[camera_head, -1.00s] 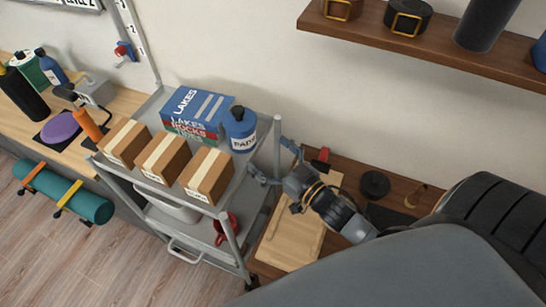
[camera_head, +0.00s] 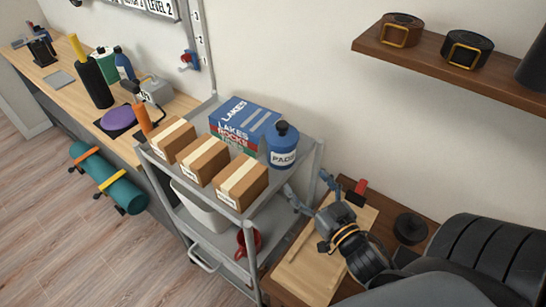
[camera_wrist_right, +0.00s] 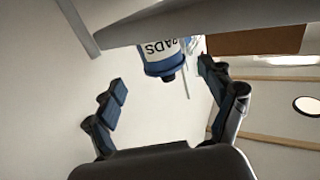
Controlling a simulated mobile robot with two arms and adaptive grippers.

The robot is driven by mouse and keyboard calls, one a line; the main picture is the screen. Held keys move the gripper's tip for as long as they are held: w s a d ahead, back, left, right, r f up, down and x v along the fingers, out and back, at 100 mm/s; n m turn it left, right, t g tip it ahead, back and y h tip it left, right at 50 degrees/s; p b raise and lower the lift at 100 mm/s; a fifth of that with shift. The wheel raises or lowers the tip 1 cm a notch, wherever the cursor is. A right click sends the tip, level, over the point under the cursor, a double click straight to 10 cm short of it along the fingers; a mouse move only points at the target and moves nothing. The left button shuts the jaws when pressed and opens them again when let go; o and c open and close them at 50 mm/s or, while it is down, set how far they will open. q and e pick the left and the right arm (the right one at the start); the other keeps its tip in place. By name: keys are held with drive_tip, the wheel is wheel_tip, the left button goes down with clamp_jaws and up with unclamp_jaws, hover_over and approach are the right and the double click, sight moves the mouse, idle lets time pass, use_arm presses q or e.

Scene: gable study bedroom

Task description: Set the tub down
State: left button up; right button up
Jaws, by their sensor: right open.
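A blue tub (camera_head: 283,152) with a dark lid and a white label reading "PADS" stands upright on the top shelf of the grey cart (camera_head: 262,212), at its right end. My right gripper (camera_head: 309,190) is open and empty beside the cart's right end, apart from the tub. In the right wrist view the tub (camera_wrist_right: 161,58) shows upside down beyond the open fingers of the right gripper (camera_wrist_right: 163,80), with its base partly hidden by the shelf edge. My left gripper is not in view.
Several cartons (camera_head: 207,160) and a blue box (camera_head: 244,122) crowd the top shelf beside the tub. A white bin (camera_head: 200,210) and a red item (camera_head: 249,241) sit below. A wooden board (camera_head: 310,268) lies under my right arm. A wall shelf (camera_head: 440,58) hangs upper right.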

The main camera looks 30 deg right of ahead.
sight(289, 155)
drive_tip(key=w, duration=0.6)
drive_tip(key=shift+w+d+p, duration=0.1)
drive_tip(key=shift+d+p, duration=0.2)
drive_tip(key=shift+p, duration=0.05)
drive_tip(key=shift+w, duration=0.25)
drive_tip(key=shift+w+d+r+p, duration=0.1)
drive_tip(key=shift+w+r+p, duration=0.15)
drive_tip(key=shift+w, duration=0.35)
drive_tip(key=shift+w+d+r+p, duration=0.1)
drive_tip(key=shift+w+r+p, duration=0.1)
drive_tip(key=shift+w, duration=0.35)
drive_tip(key=shift+w+d, duration=0.1)
drive_tip(key=shift+w, duration=1.05)
drive_tip(key=shift+w+f, duration=0.1)
drive_tip(key=shift+w, duration=0.3)
drive_tip(key=c, duration=1.4)
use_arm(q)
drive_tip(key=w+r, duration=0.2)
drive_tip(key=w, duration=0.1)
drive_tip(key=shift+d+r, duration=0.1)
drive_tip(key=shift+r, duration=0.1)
use_arm(e)
drive_tip(key=shift+c, duration=1)
drive_tip(key=shift+r, duration=0.2)
